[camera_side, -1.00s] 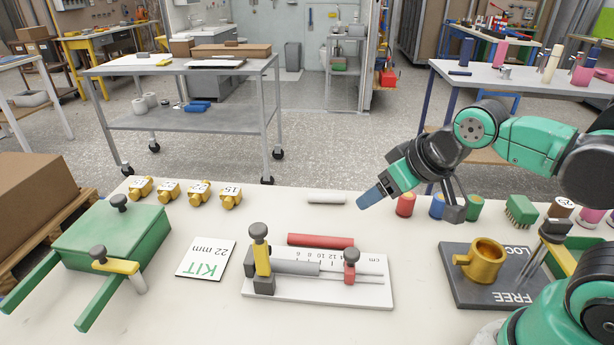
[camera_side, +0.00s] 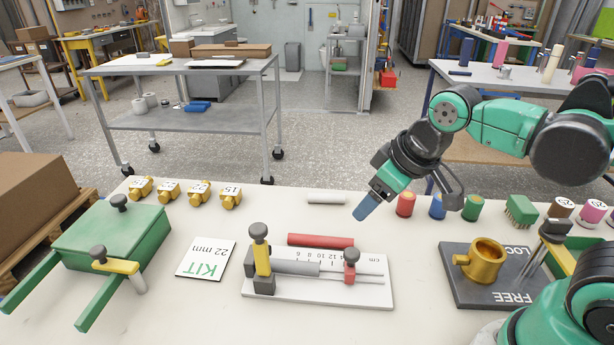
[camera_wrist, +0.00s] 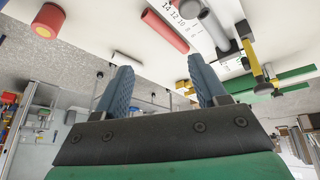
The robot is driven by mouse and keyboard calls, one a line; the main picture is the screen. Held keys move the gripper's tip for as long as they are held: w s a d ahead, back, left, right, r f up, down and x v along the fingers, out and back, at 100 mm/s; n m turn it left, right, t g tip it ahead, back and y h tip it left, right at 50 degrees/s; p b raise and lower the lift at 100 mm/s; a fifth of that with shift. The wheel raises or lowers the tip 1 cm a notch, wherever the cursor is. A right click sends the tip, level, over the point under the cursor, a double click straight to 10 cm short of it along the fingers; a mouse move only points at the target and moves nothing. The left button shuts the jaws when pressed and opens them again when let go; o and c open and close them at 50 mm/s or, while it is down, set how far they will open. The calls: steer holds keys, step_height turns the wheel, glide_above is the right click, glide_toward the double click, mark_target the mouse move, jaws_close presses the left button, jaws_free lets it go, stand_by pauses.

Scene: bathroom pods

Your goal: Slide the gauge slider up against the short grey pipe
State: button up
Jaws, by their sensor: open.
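The gauge (camera_side: 375,295) is a white plate with a printed cm scale, lying on the table in the side view. The short grey pipe (camera_side: 295,268) lies along it, its left end at the yellow clamp (camera_side: 262,262). The gauge slider (camera_side: 350,272), red with a dark knob, stands right of the pipe, with a gap between them. My gripper (camera_side: 365,208) is in the air beyond and above the slider, pointing down-left, open and empty. Both fingers (camera_wrist: 160,68) show apart in the wrist view. The grey pipe (camera_wrist: 215,30) is near the top there; the slider is unclear.
A red pipe (camera_side: 320,241) lies just behind the gauge, and a white pipe (camera_side: 326,198) farther back. Coloured cylinders (camera_side: 405,205) stand to the right of my gripper. A KIT card (camera_side: 206,259) lies left.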

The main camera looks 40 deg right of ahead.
mark_target(352, 252)
steer(key=a+n+g, duration=0.1)
steer(key=f+n+g, duration=0.1)
steer(key=n, duration=0.1)
steer(key=a+n+g, duration=0.1)
steer(key=n+g, duration=0.1)
steer(key=shift+w+a+f, duration=0.15)
steer(key=shift+a+f, duration=0.05)
steer(key=shift+a, duration=0.15)
steer(key=shift+a+f+n+g, duration=0.3)
steer(key=shift+n+g, duration=0.2)
steer(key=shift+n, duration=0.2)
steer(key=shift+f, duration=2.75)
jaws_close()
steer(key=shift+a, duration=0.1)
